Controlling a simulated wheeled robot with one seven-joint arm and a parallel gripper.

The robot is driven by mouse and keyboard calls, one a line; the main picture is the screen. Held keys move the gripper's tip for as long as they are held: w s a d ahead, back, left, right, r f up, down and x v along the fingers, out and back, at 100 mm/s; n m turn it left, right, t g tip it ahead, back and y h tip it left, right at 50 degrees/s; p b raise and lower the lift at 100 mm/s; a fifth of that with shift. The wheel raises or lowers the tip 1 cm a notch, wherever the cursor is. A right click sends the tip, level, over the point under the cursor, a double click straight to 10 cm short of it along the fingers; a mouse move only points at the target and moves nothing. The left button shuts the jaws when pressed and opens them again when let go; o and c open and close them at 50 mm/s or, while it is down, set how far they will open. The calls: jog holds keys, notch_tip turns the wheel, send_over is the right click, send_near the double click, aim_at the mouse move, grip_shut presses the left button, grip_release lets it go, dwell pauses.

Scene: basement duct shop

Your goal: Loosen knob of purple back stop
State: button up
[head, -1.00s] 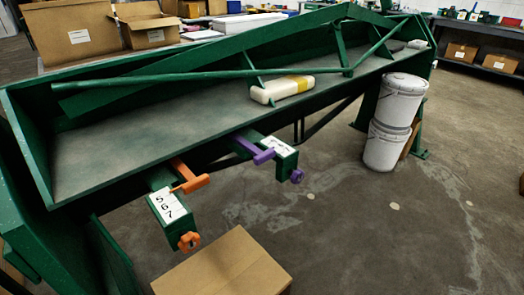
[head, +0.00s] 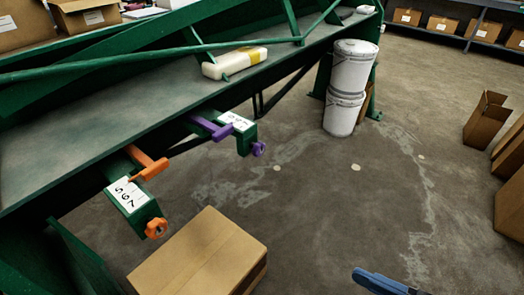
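The purple back stop (head: 211,128) is a purple bar on a green bracket at the front edge of the green machine. Its purple knob (head: 258,149) sits on the bracket's outer end, facing the open floor. A white label (head: 236,121) lies on top of the bracket. Nothing touches the knob. A blue part (head: 383,282) shows at the bottom edge and looks like part of my arm, well apart from the knob.
An orange back stop (head: 148,168) with an orange knob (head: 156,228) is on the left. A cardboard box (head: 200,250) stands on the floor below it. Stacked white buckets (head: 350,85) stand beyond the purple knob. Open floor lies to the right, with boxes (head: 484,120) at the far right.

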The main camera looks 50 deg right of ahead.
jog(key=w+d+f+m+g+h, duration=0.1)
jog(key=w+d+f+m, duration=0.2)
jog(key=f+m, duration=0.35)
jog(key=w+d+f+m+g+h, duration=0.1)
jog(key=w+d+f+m, duration=0.1)
jog(key=w+f+m, duration=0.35)
jog(key=m+t+y, duration=0.2)
jog(key=m+t, duration=0.3)
jog(key=m, duration=1.9)
send_near(261, 149)
jog(key=w, duration=0.9)
jog(key=shift+w+f+p, duration=0.2)
jog(key=shift+p, duration=0.1)
jog(key=shift+c, duration=0.2)
jog(key=c, duration=1)
